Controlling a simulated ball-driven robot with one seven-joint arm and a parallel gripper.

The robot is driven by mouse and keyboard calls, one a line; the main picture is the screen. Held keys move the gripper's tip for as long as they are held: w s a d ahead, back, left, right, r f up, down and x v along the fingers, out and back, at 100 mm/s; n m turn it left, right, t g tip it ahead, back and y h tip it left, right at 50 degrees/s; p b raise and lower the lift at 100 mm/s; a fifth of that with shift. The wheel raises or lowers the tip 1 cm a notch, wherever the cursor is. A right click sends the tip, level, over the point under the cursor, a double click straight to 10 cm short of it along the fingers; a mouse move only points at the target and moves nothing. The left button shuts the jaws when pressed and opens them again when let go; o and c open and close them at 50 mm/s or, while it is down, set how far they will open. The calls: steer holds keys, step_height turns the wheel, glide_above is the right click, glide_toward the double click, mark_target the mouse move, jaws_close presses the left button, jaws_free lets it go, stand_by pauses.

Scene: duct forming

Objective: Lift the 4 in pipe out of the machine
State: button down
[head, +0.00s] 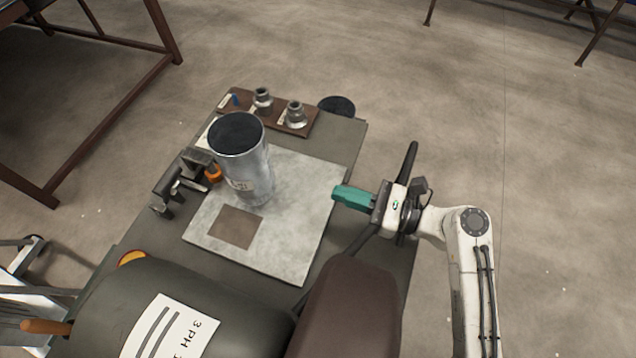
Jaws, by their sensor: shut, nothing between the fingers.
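The pipe (257,172) is a shiny grey metal cylinder with a dark open top and a small label on its side. It stands upright on the pale plate (290,225) of the machine (345,140). My gripper (335,195) has green fingers and is shut and empty. It is to the right of the pipe, apart from it, by the plate's right edge, with its fingers pointing left. The pipe's far side is hidden.
A brown strip (222,108) with two small grey fittings (296,114) lies behind the pipe. A dark round piece (338,105) is at the back right. A clamp-like part with an orange piece (213,173) sits close left of the pipe. A labelled dark housing (240,295) fills the front.

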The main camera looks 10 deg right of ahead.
mark_target(270, 172)
steer(key=p+x, duration=0.1)
steer(key=x, duration=1.2)
steer(key=shift+a, duration=0.1)
steer(key=shift+w+a+r+p, duration=0.15)
steer(key=shift+w+a+p, duration=0.25)
steer(key=shift+a+p, duration=0.2)
steer(key=shift+w+a, duration=0.1)
steer(key=shift+a, duration=0.05)
steer(key=shift+f, duration=0.2)
